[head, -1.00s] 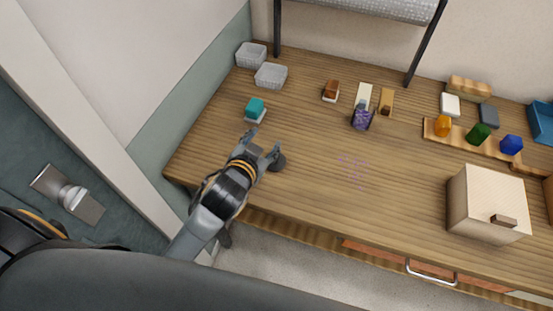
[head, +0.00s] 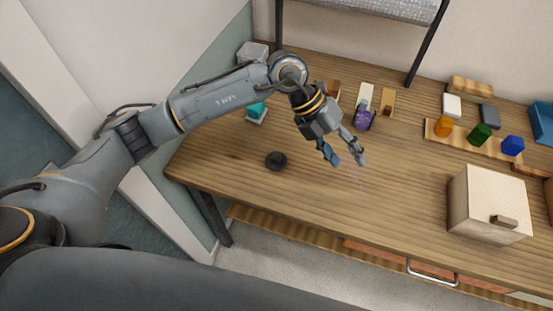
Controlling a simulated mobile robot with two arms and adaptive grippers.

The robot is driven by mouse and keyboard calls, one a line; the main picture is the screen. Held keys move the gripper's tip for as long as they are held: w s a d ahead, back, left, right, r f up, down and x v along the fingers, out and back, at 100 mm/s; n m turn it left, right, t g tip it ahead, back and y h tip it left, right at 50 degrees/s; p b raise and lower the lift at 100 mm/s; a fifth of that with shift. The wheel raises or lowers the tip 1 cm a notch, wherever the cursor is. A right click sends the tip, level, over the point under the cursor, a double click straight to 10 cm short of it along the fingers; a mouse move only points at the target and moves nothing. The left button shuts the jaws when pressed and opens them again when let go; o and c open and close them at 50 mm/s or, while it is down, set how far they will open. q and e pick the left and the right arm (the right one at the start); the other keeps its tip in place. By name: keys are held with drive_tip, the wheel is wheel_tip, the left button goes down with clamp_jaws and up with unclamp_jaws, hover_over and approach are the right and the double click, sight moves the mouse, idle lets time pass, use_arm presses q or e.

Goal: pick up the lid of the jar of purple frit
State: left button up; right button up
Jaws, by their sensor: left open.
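The jar of purple frit (head: 364,119) stands toward the back of the wooden table, with a pale grey shape at its upper end. A dark, round, flat piece that looks like a lid (head: 276,161) lies alone on the bare wood near the front left. My left gripper (head: 345,157) is open and empty, with its fingers pointing down over the middle of the table. It is to the right of the dark piece and in front of the jar, apart from both. My right gripper is not in view.
A teal block (head: 257,112) and a pale basket (head: 252,54) are partly behind my left arm. Orange (head: 443,125), green (head: 479,134) and blue (head: 512,145) pieces line a wooden strip. A cream box (head: 487,204) stands at right. The front middle is clear.

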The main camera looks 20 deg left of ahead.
use_arm(q)
drive_tip(key=w+a+f+n+t+y, duration=0.1)
drive_tip(key=w+a+y, duration=0.35)
drive_tip(key=a, duration=0.55)
drive_tip(key=y+p, duration=0.3)
hover_over(276, 156)
drive_tip(key=shift+n, duration=0.4)
drive_tip(key=f, duration=0.8)
drive_tip(key=shift+w+d, duration=0.25)
drive_tip(key=shift+d, duration=0.1)
drive_tip(key=shift+f, duration=0.2)
drive_tip(key=f, duration=0.1)
drive_tip(key=f+p, duration=0.2)
drive_tip(key=shift+s+a+f, duration=0.3)
drive_tip(key=shift+s, duration=0.05)
drive_tip(key=shift+f, duration=0.65)
drive_tip(key=c, duration=1)
